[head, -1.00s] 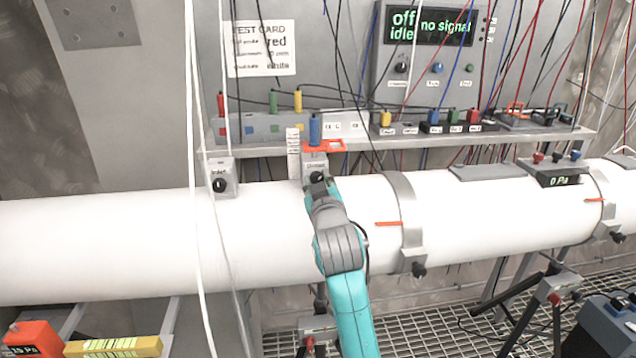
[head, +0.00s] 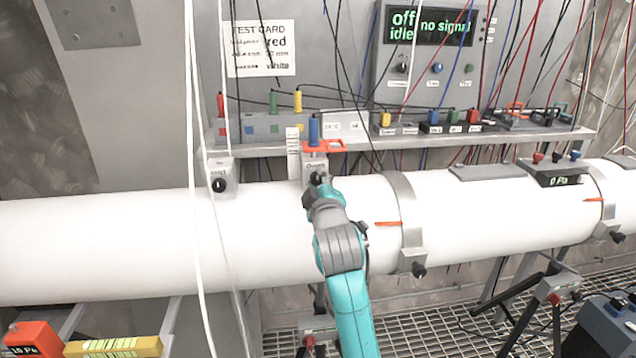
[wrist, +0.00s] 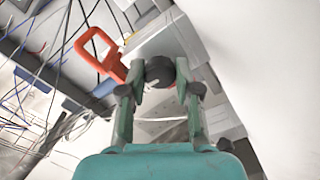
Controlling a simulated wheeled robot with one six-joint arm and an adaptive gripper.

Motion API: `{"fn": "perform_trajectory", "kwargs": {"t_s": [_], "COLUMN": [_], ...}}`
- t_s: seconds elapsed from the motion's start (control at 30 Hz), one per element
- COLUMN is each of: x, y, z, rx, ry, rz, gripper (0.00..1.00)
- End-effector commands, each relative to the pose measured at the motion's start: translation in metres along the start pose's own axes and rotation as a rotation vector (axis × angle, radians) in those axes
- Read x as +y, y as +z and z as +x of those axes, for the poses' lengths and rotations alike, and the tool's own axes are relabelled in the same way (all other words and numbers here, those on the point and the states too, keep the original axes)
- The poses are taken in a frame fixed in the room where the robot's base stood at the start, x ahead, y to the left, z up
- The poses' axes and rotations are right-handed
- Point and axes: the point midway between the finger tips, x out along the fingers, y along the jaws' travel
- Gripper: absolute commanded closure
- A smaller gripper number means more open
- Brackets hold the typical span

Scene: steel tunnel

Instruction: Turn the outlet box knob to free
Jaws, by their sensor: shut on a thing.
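The outlet box (head: 315,164) is a small grey box on top of the white pipe, below the shelf edge. Its black knob (head: 316,178) sits on its front face, partly hidden by my gripper in the head view. In the wrist view the dark round knob (wrist: 160,72) lies between the two fingers of my gripper (wrist: 160,88), which is shut on it. The knob's pointer and the scale marks around it cannot be read. My arm reaches up to the box from the lower middle of the head view.
A similar inlet box (head: 222,178) with a black knob stands to the left on the white pipe (head: 110,245). An orange bracket (head: 323,146) with a blue plug (head: 314,130) sits just above the outlet box. White cables hang at the left. A pipe clamp (head: 404,215) is to the right.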

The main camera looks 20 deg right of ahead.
Motion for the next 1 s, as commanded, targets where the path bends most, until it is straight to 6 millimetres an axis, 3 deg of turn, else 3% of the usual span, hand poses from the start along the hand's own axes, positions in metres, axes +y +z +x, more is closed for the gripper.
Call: {"fn": "perform_trajectory", "kwargs": {"t_s": [0.47, 0.5, 0.6, 1.0], "x": [-0.0025, -0.0025, -0.0021, -0.0011], "y": [0.0017, 0.0017, 0.0015, 0.0005], "z": [0.0001, 0.0001, 0.0001, -0.0064], "rx": [-0.004, -0.004, -0.003, -0.001], "ry": [-0.005, -0.005, -0.004, -0.002], "rz": [-0.015, -0.015, -0.014, -0.013], "gripper": [1.0, 0.63, 0.42, 0.42]}}
